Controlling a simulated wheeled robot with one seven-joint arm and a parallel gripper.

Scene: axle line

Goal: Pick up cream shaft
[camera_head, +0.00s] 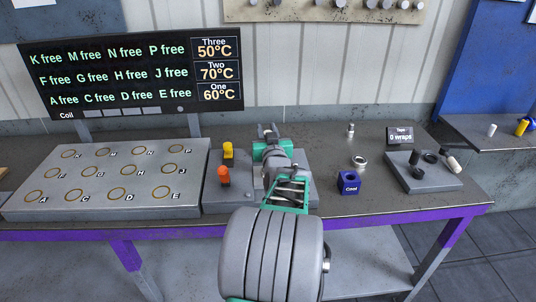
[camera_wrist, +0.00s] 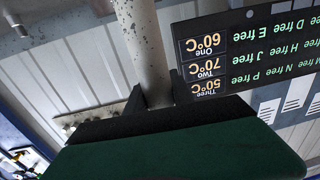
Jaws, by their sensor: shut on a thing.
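In the wrist view, a pale, speckled cream-grey shaft (camera_wrist: 143,40) stands between the dark jaws of my gripper (camera_wrist: 158,98). The jaws are shut on it, and it runs up out of the top of that picture. Its lower end is hidden behind the jaws and the green-and-black gripper body. In the head view, my gripper (camera_head: 268,133) is above the back of the grey block between the coil plate and the blue cube. My own arm hides much of that block, and I cannot make out the held shaft clearly there.
The coil plate (camera_head: 112,157) with lettered rings is at left. Orange (camera_head: 224,176) and yellow (camera_head: 228,150) pegs stand beside my arm. A blue cube (camera_head: 348,183), metal ring (camera_head: 359,161) and tape station (camera_head: 418,174) are at right. A cream-and-black cylinder (camera_head: 453,163) leans at the station's edge.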

